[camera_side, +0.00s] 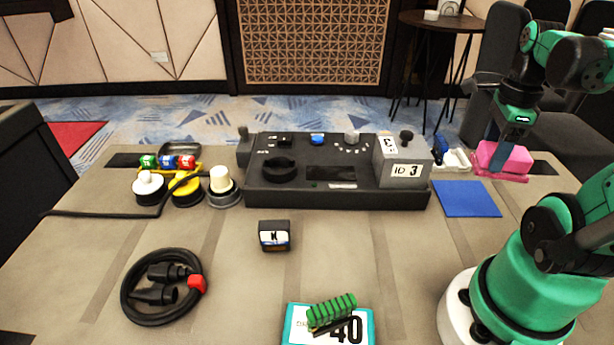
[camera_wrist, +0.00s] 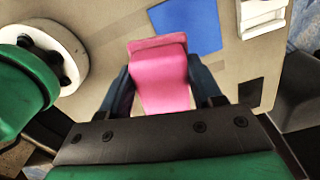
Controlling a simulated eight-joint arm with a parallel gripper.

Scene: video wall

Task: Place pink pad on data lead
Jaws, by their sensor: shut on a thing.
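The pink pad (camera_side: 505,157) is a thick pink block at the back right of the table. My gripper (camera_side: 496,160) points down over it and is shut on it. In the wrist view the pink pad (camera_wrist: 162,82) sits between the two dark fingers of my gripper (camera_wrist: 164,84). I cannot tell whether the pad touches the table. A coiled black cable with black plugs and a red clip, which looks like the data lead (camera_side: 127,292), lies at the front left, far from my gripper. Nothing lies on top of it.
A black control console (camera_side: 325,194) with a grey box (camera_side: 392,174) stands mid-table. A blue mat (camera_side: 467,199) lies beside the pad. A small black block (camera_side: 274,236), a teal-edged box (camera_side: 298,322) with a green piece, and several buttons (camera_side: 149,187) also stand here.

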